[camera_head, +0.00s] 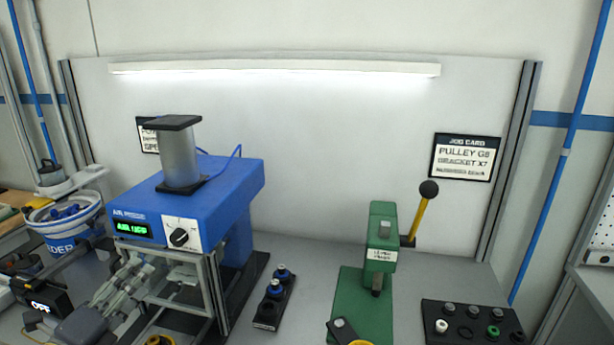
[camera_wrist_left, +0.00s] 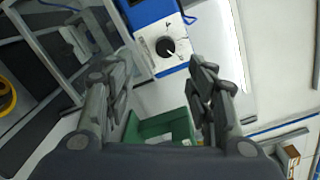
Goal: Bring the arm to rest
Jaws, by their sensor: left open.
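My left gripper (camera_head: 132,278) is in front of the guard frame of the blue air press (camera_head: 215,185), at the lower left of the head view. In the left wrist view my left gripper (camera_wrist_left: 160,68) has its two grey fingers spread wide, with nothing between them. The press's white dial panel (camera_wrist_left: 168,45) shows beyond the fingertips, and a green surface (camera_wrist_left: 160,128) shows lower between the fingers. I cannot tell whether the fingers touch the frame. My right gripper is in neither view.
A green hand press (camera_head: 380,260) with a yellow lever stands right of centre. A narrow black rack (camera_head: 268,313) holds blue-topped parts. A black tray (camera_head: 470,322) with several round parts is at the right. A blue-and-white bucket (camera_head: 62,245) stands left. Bench between the presses is partly clear.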

